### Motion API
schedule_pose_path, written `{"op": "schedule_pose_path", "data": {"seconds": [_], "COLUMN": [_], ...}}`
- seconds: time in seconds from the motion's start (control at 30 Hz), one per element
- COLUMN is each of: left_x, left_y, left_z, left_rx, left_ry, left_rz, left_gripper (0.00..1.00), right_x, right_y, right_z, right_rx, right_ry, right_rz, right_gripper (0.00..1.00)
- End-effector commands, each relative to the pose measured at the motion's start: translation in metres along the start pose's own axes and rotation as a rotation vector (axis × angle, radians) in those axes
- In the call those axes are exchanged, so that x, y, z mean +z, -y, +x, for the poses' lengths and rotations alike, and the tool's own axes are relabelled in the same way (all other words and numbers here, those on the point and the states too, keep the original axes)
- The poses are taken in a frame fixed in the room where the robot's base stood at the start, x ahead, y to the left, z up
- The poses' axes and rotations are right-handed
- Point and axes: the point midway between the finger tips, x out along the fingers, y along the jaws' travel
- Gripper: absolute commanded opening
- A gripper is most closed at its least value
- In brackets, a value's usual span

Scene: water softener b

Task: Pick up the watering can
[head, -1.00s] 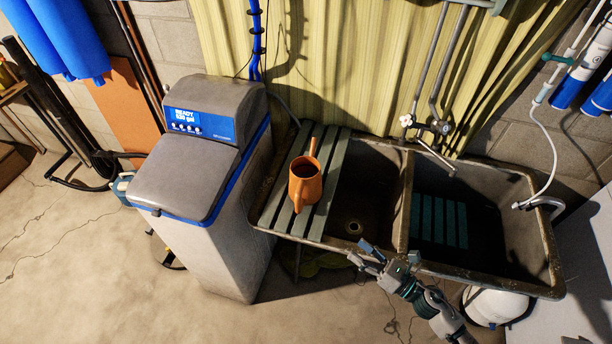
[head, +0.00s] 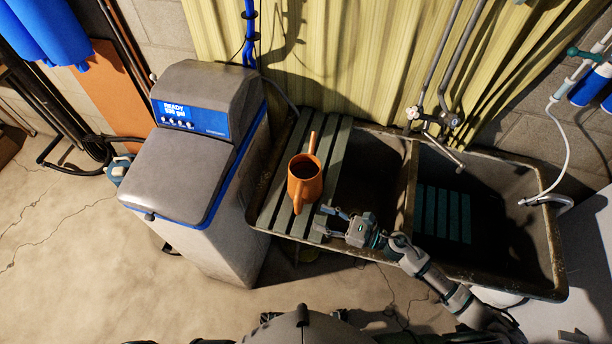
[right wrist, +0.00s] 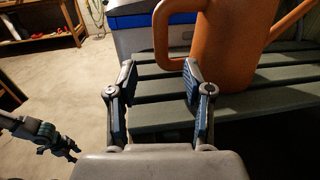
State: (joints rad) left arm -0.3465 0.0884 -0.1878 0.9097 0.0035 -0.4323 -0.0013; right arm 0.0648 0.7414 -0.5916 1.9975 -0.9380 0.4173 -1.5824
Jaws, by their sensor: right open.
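The orange watering can (head: 304,186) stands upright on the green slatted board over the left part of the sink. Its spout points to the back and its handle to the front. In the right wrist view the can (right wrist: 232,45) is just beyond my fingertips, with its loop handle at upper middle. My right gripper (head: 326,220) is open and empty, to the front right of the can, low over the slats; its two fingers also show in the wrist view (right wrist: 158,72). My left gripper (right wrist: 62,146) shows small at the lower left there; its jaw state is unclear.
The slatted board (head: 333,190) bridges the double sink (head: 409,190). A grey water softener (head: 185,180) stands close on the left. A faucet (head: 432,125) is behind the sink. The right basin holds a dark rack (head: 441,214). Floor at left is mostly clear.

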Motion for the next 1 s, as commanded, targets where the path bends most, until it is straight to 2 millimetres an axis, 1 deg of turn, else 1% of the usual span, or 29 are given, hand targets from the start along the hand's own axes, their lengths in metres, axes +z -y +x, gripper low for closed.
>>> {"op": "schedule_pose_path", "data": {"seconds": [0.03,0.1,0.37,0.53,0.6,0.7,0.97,1.0], "left_x": [0.006,0.015,0.034,0.059,0.059,0.058,0.058,0.058], "left_y": [0.0,0.0,-0.001,0.0,0.0,0.0,0.0,0.0], "left_z": [-0.002,0.0,0.001,-0.003,-0.005,-0.006,-0.006,-0.006], "left_rx": [0.0,0.0,0.0,0.0,0.0,0.0,0.0,0.0], "left_ry": [0.004,0.006,0.014,0.026,0.022,0.021,0.022,0.022], "left_rz": [0.001,0.003,0.005,0.01,0.01,0.01,0.01,0.01], "left_gripper": [0.4,0.4,0.4,0.4,0.4,0.4,0.4,0.4], "right_x": [0.004,0.003,0.003,0.009,0.008,0.007,0.005,0.005], "right_y": [0.0,0.0,0.001,0.002,0.003,0.003,0.002,0.002], "right_z": [0.011,0.022,0.039,0.063,0.074,0.083,0.085,0.085], "right_rx": [0.001,0.0,-0.001,0.001,0.0,-0.001,0.0,0.0], "right_ry": [0.003,0.003,0.002,0.003,0.003,0.002,0.001,0.001], "right_rz": [-0.003,0.0,0.0,0.001,0.002,0.001,0.001,0.001], "right_gripper": [0.51,0.51,0.51,0.51,0.51,0.51,0.51,0.41]}}
